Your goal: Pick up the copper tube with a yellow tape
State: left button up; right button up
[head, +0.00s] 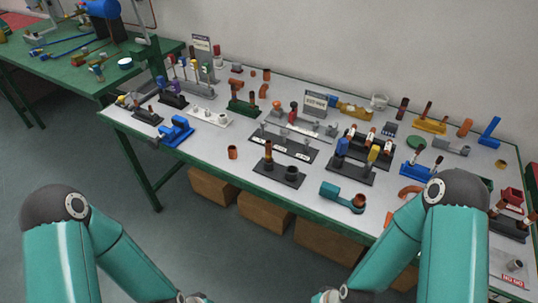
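At this size I cannot tell the tape from the tube for certain. Both my teal arms come in from the bottom, well short of the rack. Both grippers lie below the frame edge and are not visible.
The grey table (210,150) is crowded with small fixtures. A brown tube (268,152) stands on a black base, a loose copper piece (232,152) stands near the front edge, and a teal part (341,198) lies right of them. Cardboard boxes (265,211) sit below. A green table (75,75) stands at left.

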aim_at(268, 143)
jog(key=z, duration=0.05)
jog(key=k, duration=1.05)
jog(key=u, duration=0.85)
jog(key=i, duration=1.85)
jog(key=z, duration=0.65)
jog(key=k, duration=0.75)
jog(key=z, duration=0.2)
jog(key=i, duration=0.65)
